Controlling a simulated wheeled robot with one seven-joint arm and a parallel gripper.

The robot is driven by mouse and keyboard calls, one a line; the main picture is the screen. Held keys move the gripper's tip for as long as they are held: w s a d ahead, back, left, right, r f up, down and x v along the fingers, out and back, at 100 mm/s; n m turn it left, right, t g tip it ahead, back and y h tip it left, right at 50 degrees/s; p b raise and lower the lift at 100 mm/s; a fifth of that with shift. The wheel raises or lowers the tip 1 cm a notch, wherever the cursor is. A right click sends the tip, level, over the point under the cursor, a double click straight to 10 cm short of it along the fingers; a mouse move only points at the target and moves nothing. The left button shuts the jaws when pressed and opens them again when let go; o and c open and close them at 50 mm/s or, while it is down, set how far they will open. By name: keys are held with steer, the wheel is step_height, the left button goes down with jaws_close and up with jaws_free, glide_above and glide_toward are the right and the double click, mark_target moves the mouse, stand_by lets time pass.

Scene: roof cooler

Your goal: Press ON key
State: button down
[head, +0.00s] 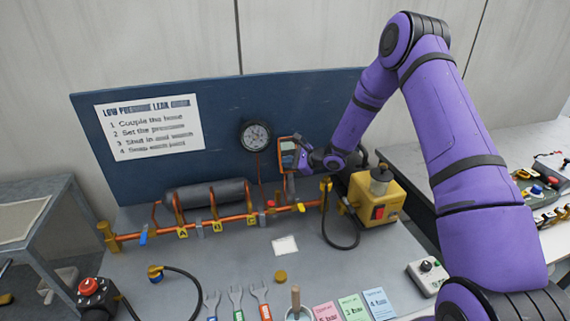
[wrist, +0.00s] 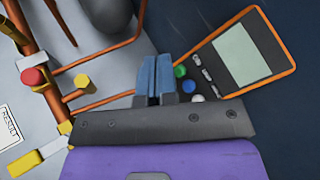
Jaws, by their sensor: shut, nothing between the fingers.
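An orange-edged handheld meter (head: 287,154) is mounted at the blue back panel. In the wrist view the meter (wrist: 282,76) shows a blank-looking grey-green screen, a green key (wrist: 180,71), a blue key (wrist: 189,86), a white key (wrist: 197,98) and several grey keys. No key label can be read, so I cannot tell which is marked ON. My gripper (head: 299,147) is at the meter's right edge in the head view. In the wrist view my gripper's blue fingertips (wrist: 156,61) are together and empty, just left of the green key. Contact cannot be told.
Orange pipework with valves (head: 213,224) runs along the bench below the panel. A round gauge (head: 256,136) is left of the meter. A yellow pump unit (head: 376,197) with a black hose stands right of it. A red tap (wrist: 34,77) is at left in the wrist view.

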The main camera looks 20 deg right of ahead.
steer(key=shift+w+f, duration=0.1)
steer(key=shift+w, duration=0.1)
steer(key=shift+w+f, duration=0.15)
steer(key=shift+w, duration=0.05)
steer(key=shift+w, duration=0.2)
stand_by(0.8)
steer(key=shift+s, duration=0.1)
steer(key=shift+s+r, duration=0.25)
steer(key=shift+s, duration=0.25)
steer(key=shift+s+r, duration=0.4)
steer(key=shift+s, duration=0.35)
steer(key=shift+s+r, duration=0.4)
steer(key=shift+s, duration=0.3)
steer(key=shift+s+r, duration=0.4)
steer(key=shift+s, duration=0.35)
